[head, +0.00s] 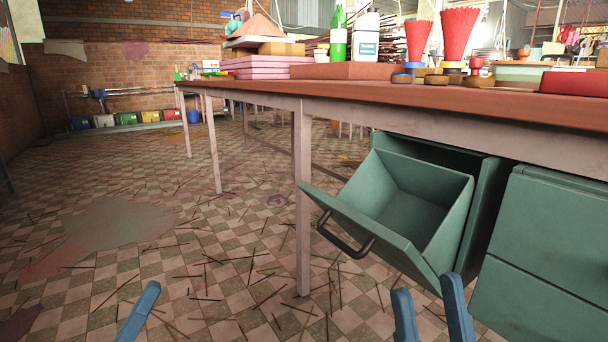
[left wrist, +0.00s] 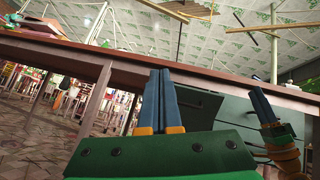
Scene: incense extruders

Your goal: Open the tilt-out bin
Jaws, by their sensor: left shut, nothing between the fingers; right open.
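The green tilt-out bin (head: 405,205) hangs under the workbench on the right, tilted well outward with its inside showing empty. Its dark bar handle (head: 345,240) is on the sloping front panel. My left gripper (head: 148,288) is low at the left, well apart from the bin; its blue fingers are pressed together and empty in the left wrist view (left wrist: 163,73). My right gripper (head: 427,286) is open and empty, just below the bin in the picture; whether it touches the bin cannot be told. It also shows at the right of the left wrist view (left wrist: 262,100).
A closed green cabinet (head: 545,250) is right of the bin. The reddish bench top (head: 400,92) carries boxes, bottles and red cones. A bench leg (head: 302,200) stands just left of the handle. Thin sticks litter the checkered floor (head: 240,225), which is otherwise open at left.

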